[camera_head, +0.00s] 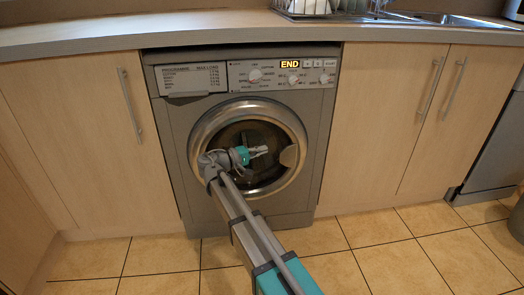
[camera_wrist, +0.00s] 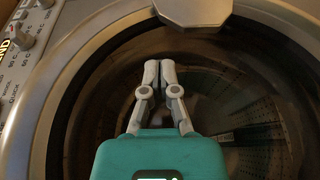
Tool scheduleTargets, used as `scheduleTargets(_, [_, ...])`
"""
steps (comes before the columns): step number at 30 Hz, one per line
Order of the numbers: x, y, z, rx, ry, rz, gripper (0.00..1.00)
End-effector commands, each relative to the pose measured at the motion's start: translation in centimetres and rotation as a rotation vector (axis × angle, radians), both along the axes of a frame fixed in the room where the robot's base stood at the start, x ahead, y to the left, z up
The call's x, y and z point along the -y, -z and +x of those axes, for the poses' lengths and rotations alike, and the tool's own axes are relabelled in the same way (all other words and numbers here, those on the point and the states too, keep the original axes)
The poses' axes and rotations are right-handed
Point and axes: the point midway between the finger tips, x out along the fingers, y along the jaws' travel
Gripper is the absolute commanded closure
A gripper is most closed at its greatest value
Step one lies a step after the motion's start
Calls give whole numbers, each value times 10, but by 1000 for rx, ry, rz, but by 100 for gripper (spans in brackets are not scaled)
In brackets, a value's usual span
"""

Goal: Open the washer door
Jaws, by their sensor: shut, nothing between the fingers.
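The washer (camera_head: 175,125) is a grey front-loader under the counter, with "END" lit on its panel. Its round door (camera_head: 297,125) with a silver ring looks shut. The door handle (camera_head: 289,156) is a pale plate on the right side of the ring; in the wrist view the handle (camera_wrist: 193,12) is at the top. My gripper (camera_head: 264,150) is in front of the dark glass, left of the handle. In the wrist view my gripper (camera_wrist: 158,66) is shut and empty, its fingertips apart from the handle. Whether the fingertips touch the glass cannot be told.
Wooden cupboards with bar handles flank the washer, on the left (camera_head: 85,140) and right (camera_head: 380,130). A counter (camera_head: 180,28) runs above, with a dish rack (camera_head: 330,8). The tiled floor (camera_head: 400,255) in front is clear. A grey appliance (camera_head: 497,150) stands far right.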

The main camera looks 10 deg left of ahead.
Motion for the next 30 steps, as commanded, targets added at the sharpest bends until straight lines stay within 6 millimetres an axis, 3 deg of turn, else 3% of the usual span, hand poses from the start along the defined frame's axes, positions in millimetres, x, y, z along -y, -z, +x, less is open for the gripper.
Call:
scheduleTargets(16, [57, 0, 41, 0, 1, 0, 100])
scheduleTargets(30, [68, 0, 48, 0, 0, 0, 100])
